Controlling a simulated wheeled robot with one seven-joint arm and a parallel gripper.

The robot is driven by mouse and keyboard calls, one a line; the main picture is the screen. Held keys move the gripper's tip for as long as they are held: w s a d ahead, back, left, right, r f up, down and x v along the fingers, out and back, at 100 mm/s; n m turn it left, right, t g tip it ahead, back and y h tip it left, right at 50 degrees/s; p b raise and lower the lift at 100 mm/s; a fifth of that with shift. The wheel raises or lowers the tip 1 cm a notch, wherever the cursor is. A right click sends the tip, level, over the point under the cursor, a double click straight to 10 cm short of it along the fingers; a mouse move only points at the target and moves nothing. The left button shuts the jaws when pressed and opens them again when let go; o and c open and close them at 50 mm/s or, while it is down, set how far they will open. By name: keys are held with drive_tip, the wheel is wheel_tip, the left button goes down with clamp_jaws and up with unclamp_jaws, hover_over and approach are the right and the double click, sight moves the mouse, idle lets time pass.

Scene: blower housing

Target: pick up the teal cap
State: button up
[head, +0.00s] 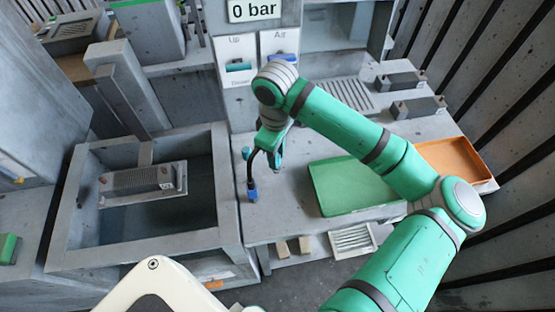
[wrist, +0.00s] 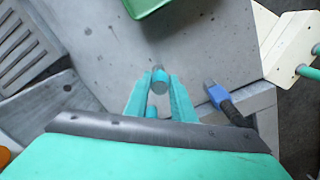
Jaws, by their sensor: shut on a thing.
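My gripper (wrist: 160,88) has its two teal fingers closed around a small round cap, the teal cap (wrist: 159,78), with a greyish top and teal side. The cap sits between the fingertips in the wrist view. In the head view my gripper (head: 275,145) points down over the left part of the grey bench, and the cap is not clearly visible there. Whether the cap touches the bench cannot be told.
A blue connector (head: 251,193) on a black hose is close to my gripper; it also shows in the wrist view (wrist: 218,96). A green tray (head: 345,187) and an orange tray (head: 455,160) are right. A basin (head: 225,185) with a finned block (head: 140,182) is left.

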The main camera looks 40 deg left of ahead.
drive_tip(key=s+a+r, duration=0.2)
drive_tip(key=s+r, duration=0.7)
drive_tip(key=s, duration=0.4)
drive_tip(key=shift+s+a+r, duration=0.15)
drive_tip(key=shift+s+a, duration=0.05)
drive_tip(key=shift+a, duration=0.05)
drive_tip(key=shift+w, duration=0.1)
